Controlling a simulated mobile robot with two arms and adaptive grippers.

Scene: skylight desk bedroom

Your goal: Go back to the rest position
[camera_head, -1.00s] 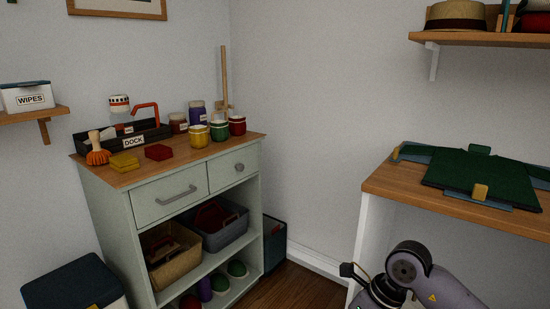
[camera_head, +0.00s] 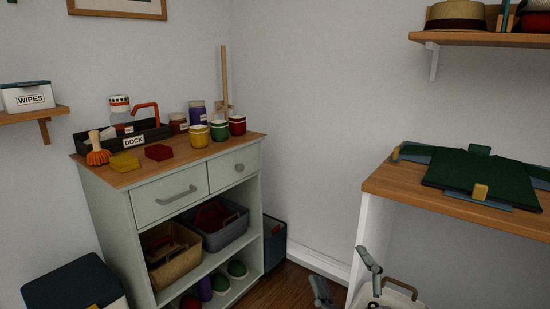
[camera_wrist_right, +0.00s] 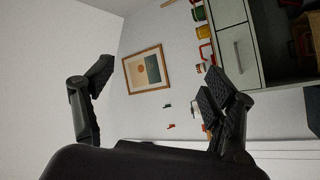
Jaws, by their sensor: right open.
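My right gripper (camera_head: 345,275) is at the bottom edge of the head view, in front of the wooden desk's white leg. Its two dark fingers stand wide apart. In the right wrist view the same gripper (camera_wrist_right: 155,88) is open, with nothing between its fingers. That view is turned on its side and shows the wall, a framed picture (camera_wrist_right: 148,70) and part of the cabinet beyond the fingers. My left gripper is in neither view.
A pale green cabinet (camera_head: 170,192) carries jars, sponges and the DOCK caddy (camera_head: 134,142). The desk (camera_head: 377,183) at right holds a folded dark green garment (camera_head: 470,172). A pale container (camera_head: 402,300) with a brown handle is below the desk. A dark-lidded bin (camera_head: 72,284) stands at lower left.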

